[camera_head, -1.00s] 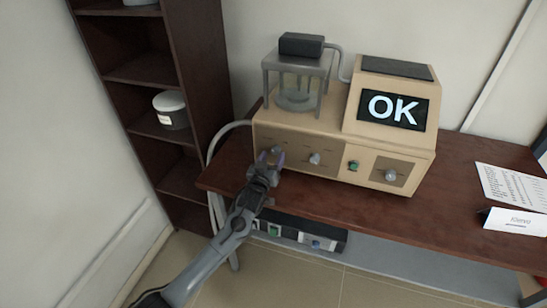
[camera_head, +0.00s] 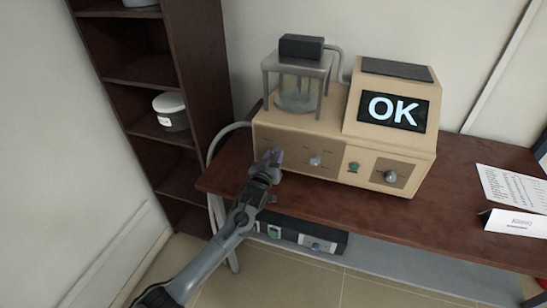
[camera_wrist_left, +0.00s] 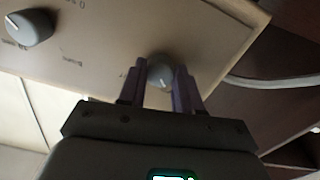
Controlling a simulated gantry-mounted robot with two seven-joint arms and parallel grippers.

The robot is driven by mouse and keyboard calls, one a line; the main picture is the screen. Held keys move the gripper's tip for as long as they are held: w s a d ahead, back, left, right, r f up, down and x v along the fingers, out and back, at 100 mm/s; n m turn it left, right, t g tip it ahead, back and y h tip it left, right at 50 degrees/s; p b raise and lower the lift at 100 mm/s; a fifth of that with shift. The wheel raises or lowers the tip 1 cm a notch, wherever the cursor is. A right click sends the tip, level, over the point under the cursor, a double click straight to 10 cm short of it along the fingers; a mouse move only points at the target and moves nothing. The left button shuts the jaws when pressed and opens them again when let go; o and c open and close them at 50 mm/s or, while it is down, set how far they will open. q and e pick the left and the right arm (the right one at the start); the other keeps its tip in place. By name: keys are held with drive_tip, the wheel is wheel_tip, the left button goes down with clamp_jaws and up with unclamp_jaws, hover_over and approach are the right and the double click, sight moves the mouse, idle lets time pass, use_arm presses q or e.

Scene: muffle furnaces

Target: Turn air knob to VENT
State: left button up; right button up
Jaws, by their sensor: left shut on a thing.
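A beige machine (camera_head: 300,133) stands on the table, with a row of grey knobs on its front panel. My left gripper (camera_head: 273,156) is at the leftmost knob of the panel and mostly hides it in the head view. In the left wrist view the round grey knob (camera_wrist_left: 160,71) sits between the two purple fingers, which are shut on it. The middle knob (camera_head: 315,160) is free to the right; a grey knob with a white pointer line also shows in the left wrist view (camera_wrist_left: 30,27). The knob labels are too blurred to read surely. My right gripper is out of view.
A screen (camera_head: 392,110) reads OK. A glass chamber (camera_head: 298,90) stands on the machine. A green button (camera_head: 353,167) and a right knob (camera_head: 391,176) are on the panel. A dark shelf (camera_head: 195,80) stands close on the left. A card (camera_head: 515,222) and paper lie right.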

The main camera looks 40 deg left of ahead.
use_arm(q)
drive_tip(key=m+p, duration=0.3)
drive_tip(key=shift+r, duration=0.2)
drive_tip(key=m+p, duration=0.3)
drive_tip(key=m, duration=0.1)
drive_tip(key=m+p, duration=0.1)
drive_tip(key=m, duration=0.2)
drive_tip(key=m+p, duration=0.2)
drive_tip(key=m, duration=0.1)
drive_tip(key=shift+a+m, duration=0.1)
drive_tip(key=shift+m, duration=0.3)
drive_tip(key=shift+m+p, duration=0.85)
drive_tip(key=shift+m, duration=1.15)
drive_tip(key=shift+f, duration=0.1)
